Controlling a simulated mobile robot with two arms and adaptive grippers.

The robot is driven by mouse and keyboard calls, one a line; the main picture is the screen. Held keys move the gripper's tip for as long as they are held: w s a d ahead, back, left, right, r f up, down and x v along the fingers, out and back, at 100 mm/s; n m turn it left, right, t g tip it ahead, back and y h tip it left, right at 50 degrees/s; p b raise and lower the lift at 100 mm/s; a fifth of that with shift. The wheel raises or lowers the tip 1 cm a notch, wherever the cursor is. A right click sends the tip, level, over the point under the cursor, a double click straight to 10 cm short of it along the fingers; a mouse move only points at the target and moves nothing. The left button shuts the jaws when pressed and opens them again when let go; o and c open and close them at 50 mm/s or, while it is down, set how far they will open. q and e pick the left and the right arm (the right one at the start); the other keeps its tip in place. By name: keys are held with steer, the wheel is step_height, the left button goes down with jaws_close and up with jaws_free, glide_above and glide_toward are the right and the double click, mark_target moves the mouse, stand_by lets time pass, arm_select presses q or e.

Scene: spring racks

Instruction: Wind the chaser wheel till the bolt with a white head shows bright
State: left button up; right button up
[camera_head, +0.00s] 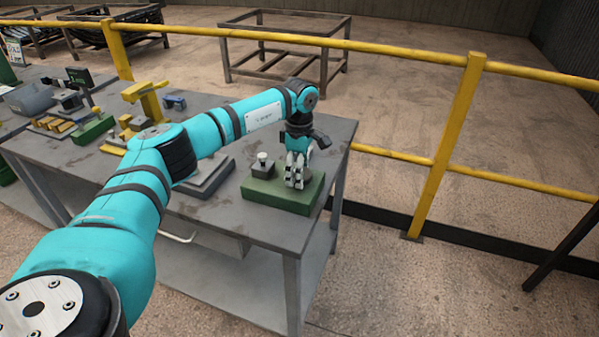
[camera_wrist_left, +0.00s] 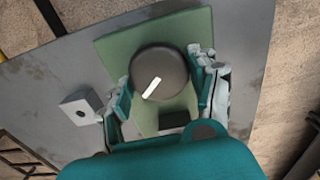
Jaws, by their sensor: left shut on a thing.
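The chaser wheel (camera_wrist_left: 160,65) is a dark round disc with a white bar mark on its top, set on a green base (camera_head: 268,198). My left gripper (camera_head: 294,178) points down over the base. In the left wrist view its fingers (camera_wrist_left: 164,88) stand on either side of the wheel and are shut on it. In the head view the fingers hide much of the wheel. A small bolt with a white head (camera_head: 262,156) stands upright on a dark block (camera_head: 262,168) at the left of the base. Its head looks plain white. My right gripper is not in view.
The base stands near the right end of the grey table (camera_head: 268,236). A pale block with a dark dot (camera_wrist_left: 80,109) shows left of the base in the wrist view. A yellow stand (camera_head: 147,97) and other fixtures are farther left. A yellow railing (camera_head: 445,150) runs behind.

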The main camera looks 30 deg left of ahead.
arm_select(q)
steer(key=shift+w+r+m, duration=0.1)
steer(key=shift+r+m, duration=0.05)
steer(key=shift+m, duration=0.35)
steer(key=o, duration=1.2)
step_height(320, 180, up, 12)
steer(key=shift+f, duration=0.1)
